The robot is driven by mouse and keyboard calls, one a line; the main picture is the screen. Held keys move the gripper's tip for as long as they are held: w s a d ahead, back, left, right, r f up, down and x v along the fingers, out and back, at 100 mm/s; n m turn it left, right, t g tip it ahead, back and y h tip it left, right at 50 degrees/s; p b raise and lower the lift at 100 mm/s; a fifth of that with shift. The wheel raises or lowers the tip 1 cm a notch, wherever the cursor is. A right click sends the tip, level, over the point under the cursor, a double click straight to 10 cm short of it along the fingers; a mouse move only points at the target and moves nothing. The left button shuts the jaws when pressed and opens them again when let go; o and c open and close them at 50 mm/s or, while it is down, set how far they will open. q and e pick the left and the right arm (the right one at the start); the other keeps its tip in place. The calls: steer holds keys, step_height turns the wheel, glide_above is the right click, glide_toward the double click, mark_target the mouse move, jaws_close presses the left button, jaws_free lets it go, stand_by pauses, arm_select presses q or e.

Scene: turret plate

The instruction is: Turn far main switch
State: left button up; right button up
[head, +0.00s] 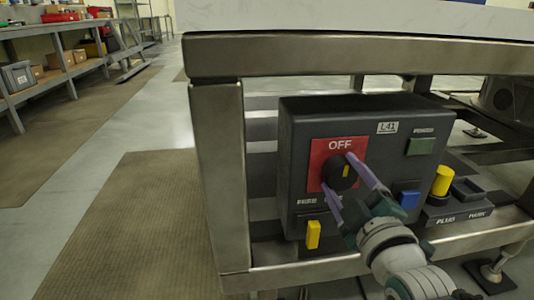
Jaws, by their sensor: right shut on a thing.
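A dark control box labelled L41 (388,127) is fixed inside the metal frame under the table. On its front a red plate (318,160) marked OFF carries a round black switch knob (341,171) with a yellow mark, which stands close to upright. My right gripper (346,177) reaches in from the lower right. Its two purple fingers sit on either side of the knob, shut on it, one at the upper right and one at the lower left. They hide part of the plate and its lower label. My left gripper is not in view.
A yellow knob (443,180) stands on a dark unit to the right. A table leg (220,180) is left of the box. Open floor and shelves (62,70) lie further left.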

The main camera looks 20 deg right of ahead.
steer(key=shift+n, duration=0.7)
steer(key=o, duration=1.3)
steer(key=shift+o, duration=0.2)
steer(key=p+v, duration=0.3)
steer(key=v, duration=0.7)
